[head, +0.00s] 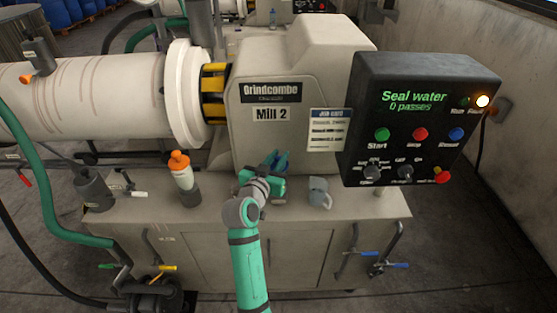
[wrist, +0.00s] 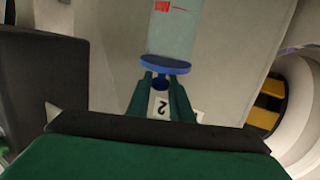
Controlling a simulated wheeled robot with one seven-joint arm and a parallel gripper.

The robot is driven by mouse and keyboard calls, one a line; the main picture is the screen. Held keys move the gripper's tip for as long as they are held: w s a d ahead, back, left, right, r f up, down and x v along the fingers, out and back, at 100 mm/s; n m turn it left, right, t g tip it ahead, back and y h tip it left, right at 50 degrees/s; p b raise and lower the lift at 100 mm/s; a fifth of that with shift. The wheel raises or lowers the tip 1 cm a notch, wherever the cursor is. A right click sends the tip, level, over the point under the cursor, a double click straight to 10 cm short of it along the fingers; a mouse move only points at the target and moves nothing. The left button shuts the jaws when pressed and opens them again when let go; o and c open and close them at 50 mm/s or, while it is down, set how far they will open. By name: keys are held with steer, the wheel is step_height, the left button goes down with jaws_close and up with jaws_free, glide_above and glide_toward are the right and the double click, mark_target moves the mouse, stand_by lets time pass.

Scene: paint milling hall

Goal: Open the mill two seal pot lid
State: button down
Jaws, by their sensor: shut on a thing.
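In the wrist view the seal pot (wrist: 172,28) is a pale, see-through cylinder with a red mark. Its blue disc-shaped lid (wrist: 166,64) sits against the pot's end. A white piece marked "2" (wrist: 162,105) shows beside the lid, between the fingers. My gripper (wrist: 164,83) is shut at the lid, its two green fingers close to the disc's edge; the exact contact is partly hidden. In the head view my gripper (head: 276,163) is at the front face of Mill 2 (head: 295,120), above the bench, and largely covers the pot.
The dark control box (head: 415,115) juts out to the right, with an orange lamp lit. An orange-capped bottle (head: 182,172) stands to the left.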

steer(key=shift+w+r+n+g+y, duration=0.4)
steer(key=shift+w+r+g, duration=0.2)
steer(key=shift+g, duration=0.6)
steer(key=shift+w+a+r+n+g, duration=0.1)
steer(key=shift+w+r+n+g, duration=0.1)
steer(key=shift+w+g, duration=0.3)
steer(key=shift+w+r+n+g, duration=0.1)
steer(key=shift+w+n+g, duration=0.1)
steer(key=shift+g, duration=0.5)
steer(key=w+g, duration=0.1)
steer(key=g, duration=0.2)
steer(key=w+n+g, duration=0.1)
steer(key=g, duration=0.1)
steer(key=w+f+n+g, duration=0.1)
steer(key=w+g, duration=0.1)
steer(key=g, duration=0.1)
steer(key=shift+g+y, duration=0.3)
steer(key=shift+y, duration=0.1)
steer(key=shift+w+f, duration=0.15)
steer(key=c, duration=1.6)
jaws_free()
steer(key=shift+c, duration=0.2)
